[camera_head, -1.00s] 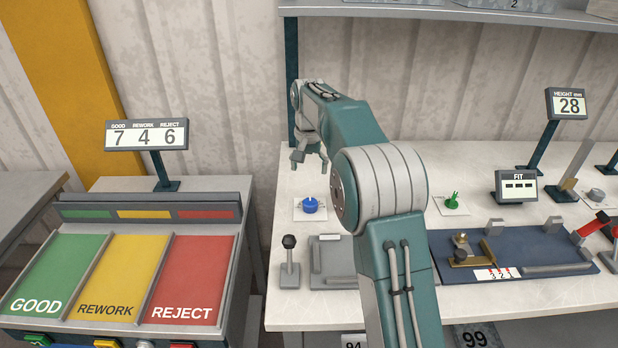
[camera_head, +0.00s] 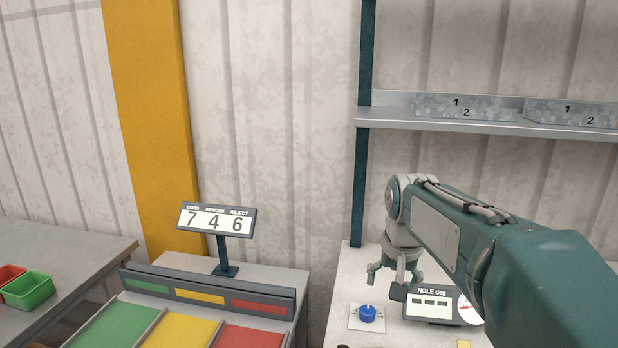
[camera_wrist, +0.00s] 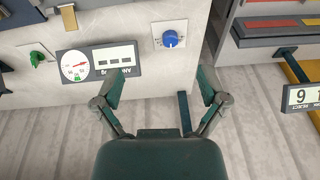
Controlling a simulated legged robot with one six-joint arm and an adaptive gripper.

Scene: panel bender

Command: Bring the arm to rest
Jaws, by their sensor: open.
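My gripper (camera_head: 394,282) hangs at the end of my raised arm, above the back part of the white bench top (camera_head: 345,290). Its fingers are spread with nothing between them. In the wrist view my gripper (camera_wrist: 160,85) is also open and empty. A blue knob (camera_head: 367,313) on a small white plate stands on the bench, below and left of my gripper in the head view. The knob also shows in the wrist view (camera_wrist: 170,38), beyond the fingertips and apart from them. An angle display (camera_head: 431,303) with a dial is partly hidden behind my arm.
A grey shelf (camera_head: 480,124) with metal bins (camera_head: 465,107) spans the upper right. A counter sign (camera_head: 216,219) reading 7 4 6 stands over the green, yellow and red sorting station (camera_head: 165,320). Red and green bins (camera_head: 28,290) sit at far left. A green knob (camera_wrist: 38,58) shows in the wrist view.

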